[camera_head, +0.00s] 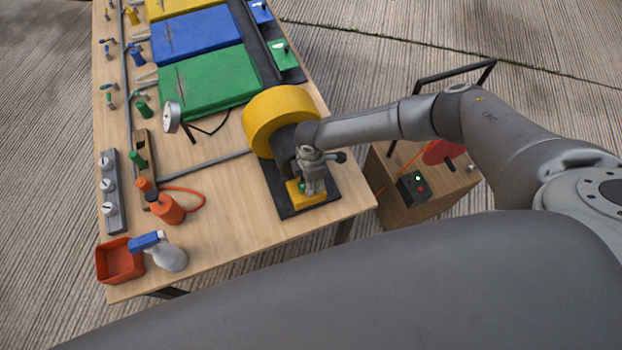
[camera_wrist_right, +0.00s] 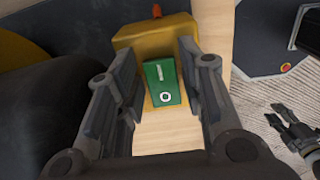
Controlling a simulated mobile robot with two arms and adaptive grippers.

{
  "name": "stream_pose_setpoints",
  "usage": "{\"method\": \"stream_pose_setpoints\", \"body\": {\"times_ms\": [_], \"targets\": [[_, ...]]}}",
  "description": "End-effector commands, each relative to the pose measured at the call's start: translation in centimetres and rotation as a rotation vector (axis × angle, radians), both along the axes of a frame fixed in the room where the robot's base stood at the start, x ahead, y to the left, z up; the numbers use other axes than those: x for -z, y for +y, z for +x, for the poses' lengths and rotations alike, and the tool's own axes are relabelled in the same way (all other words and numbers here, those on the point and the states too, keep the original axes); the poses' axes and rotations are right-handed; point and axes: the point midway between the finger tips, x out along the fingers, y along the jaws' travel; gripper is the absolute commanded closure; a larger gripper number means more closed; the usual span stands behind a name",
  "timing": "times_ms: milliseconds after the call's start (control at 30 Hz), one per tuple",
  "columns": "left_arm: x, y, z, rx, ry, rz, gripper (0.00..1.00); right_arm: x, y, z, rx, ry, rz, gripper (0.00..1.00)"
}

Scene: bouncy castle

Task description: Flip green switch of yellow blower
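The yellow blower (camera_head: 282,118) stands on a black base plate at the table's right front. Its yellow switch box (camera_head: 308,200) is partly hidden by my right gripper (camera_head: 312,188). In the right wrist view the green switch (camera_wrist_right: 162,83), marked I and O, sits on the yellow box (camera_wrist_right: 160,37). My right gripper also shows there (camera_wrist_right: 161,62), its fingers apart on either side of the switch; contact cannot be judged. A gripper that looks like my left one (camera_wrist_right: 294,128) shows at the right of the wrist view, well apart from the switch; its opening is unclear.
Green (camera_head: 207,82) and blue (camera_head: 194,35) folded pieces lie behind the blower. A pressure gauge (camera_head: 172,116), an orange bottle (camera_head: 168,208), a red bin (camera_head: 121,262) and a spray bottle (camera_head: 170,257) are on the left. A wooden box (camera_head: 424,190) stands beside the table.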

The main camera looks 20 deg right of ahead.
Motion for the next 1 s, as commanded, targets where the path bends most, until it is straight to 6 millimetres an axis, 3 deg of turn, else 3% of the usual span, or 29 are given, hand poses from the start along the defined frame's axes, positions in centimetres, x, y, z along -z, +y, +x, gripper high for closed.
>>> {"method": "stream_pose_setpoints", "body": {"times_ms": [67, 300, 467, 1000], "targets": [[0.0, 0.0, 0.0, 0.0, 0.0, 0.0, 0.63, 0.0, 0.0, 0.0, 0.0, 0.0, 0.0, 0.66], [0.0, 0.0, 0.0, 0.0, 0.001, 0.0, 0.63, 0.0, 0.0, 0.0, 0.0, 0.0, 0.0, 0.96], [-0.2, 0.0, 0.0, 0.0, 0.001, 0.0, 0.63, -0.1, 0.1, 0.0, -0.001, 0.0, -0.02, 0.97], [-0.2, 0.1, -0.1, -0.001, 0.001, 0.0, 0.63, -0.3, 1.0, -0.1, -0.001, -0.011, -0.355, 0.97]]}}
